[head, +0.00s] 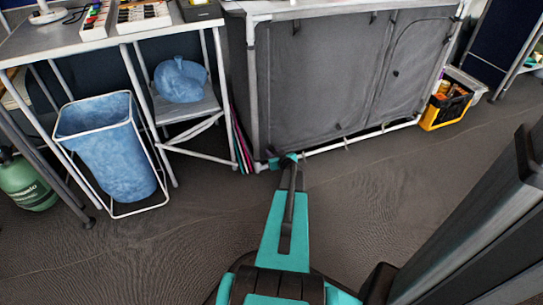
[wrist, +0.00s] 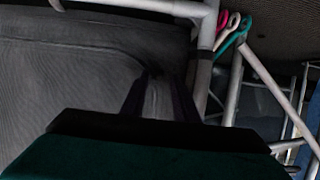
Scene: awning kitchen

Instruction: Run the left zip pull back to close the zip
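The grey fabric cabinet (head: 325,75) stands on a pale tube frame, its front panels hanging flat. A small dark tab that may be the left zip pull (head: 297,27) shows near the top left of the front; I cannot tell for sure. My gripper (head: 287,160) is low at the cabinet's bottom left corner, close to the frame. In the wrist view the grey fabric (wrist: 60,70) fills the left, and two dark finger shapes (wrist: 158,95) lie against it. Whether they hold anything is too dark to tell. No zip pull is clear there.
A yellow crate (head: 445,108) stands at the right. Frame tubes and coloured loops (wrist: 232,28) are close in the wrist view. The floor in front is clear.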

